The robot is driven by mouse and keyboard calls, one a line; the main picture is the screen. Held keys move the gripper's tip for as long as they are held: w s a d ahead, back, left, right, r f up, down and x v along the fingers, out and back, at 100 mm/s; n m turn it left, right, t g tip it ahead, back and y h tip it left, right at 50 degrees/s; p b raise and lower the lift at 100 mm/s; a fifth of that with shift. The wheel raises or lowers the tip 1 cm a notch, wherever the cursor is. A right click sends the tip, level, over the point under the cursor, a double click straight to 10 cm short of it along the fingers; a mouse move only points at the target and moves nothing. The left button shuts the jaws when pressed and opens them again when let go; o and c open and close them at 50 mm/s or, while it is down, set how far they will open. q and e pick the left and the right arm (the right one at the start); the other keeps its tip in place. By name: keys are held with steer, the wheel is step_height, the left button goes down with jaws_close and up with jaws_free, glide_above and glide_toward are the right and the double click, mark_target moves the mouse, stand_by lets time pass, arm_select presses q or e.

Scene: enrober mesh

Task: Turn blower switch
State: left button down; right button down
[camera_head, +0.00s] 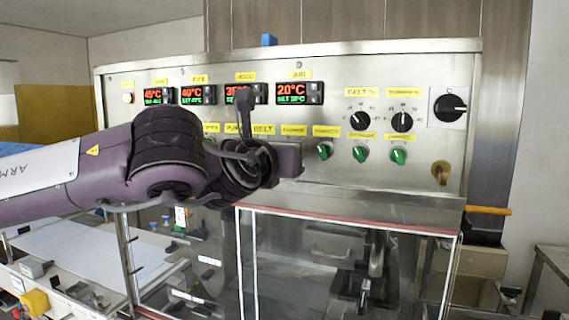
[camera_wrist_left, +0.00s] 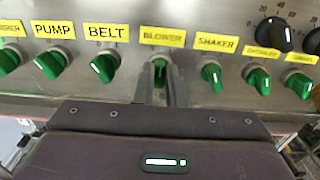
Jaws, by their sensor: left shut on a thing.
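The blower switch (camera_wrist_left: 160,68) is a green knob under the yellow BLOWER label (camera_wrist_left: 162,37) in the left wrist view. My left gripper (camera_wrist_left: 161,76) is shut on it, one finger on each side. The fingers hide much of the knob, and its handle looks roughly upright. In the head view, my left gripper (camera_head: 295,160) reaches the panel from the left below the BLOWER label (camera_head: 294,130) and hides the blower switch. My right gripper is not in view.
Beside it are the belt switch (camera_wrist_left: 105,66), pump switch (camera_wrist_left: 50,63) and shaker switch (camera_wrist_left: 211,75). Black dials (camera_head: 402,121) and red temperature displays (camera_head: 292,93) sit above on the steel panel (camera_head: 430,62). A clear-walled enclosure (camera_head: 345,222) lies below.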

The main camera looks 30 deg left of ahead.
arm_select(q)
steer(key=shift+a+n+b, duration=0.1)
steer(key=shift+n+b, duration=2)
steer(key=shift+n, duration=0.8)
steer(key=c, duration=1.5)
jaws_free()
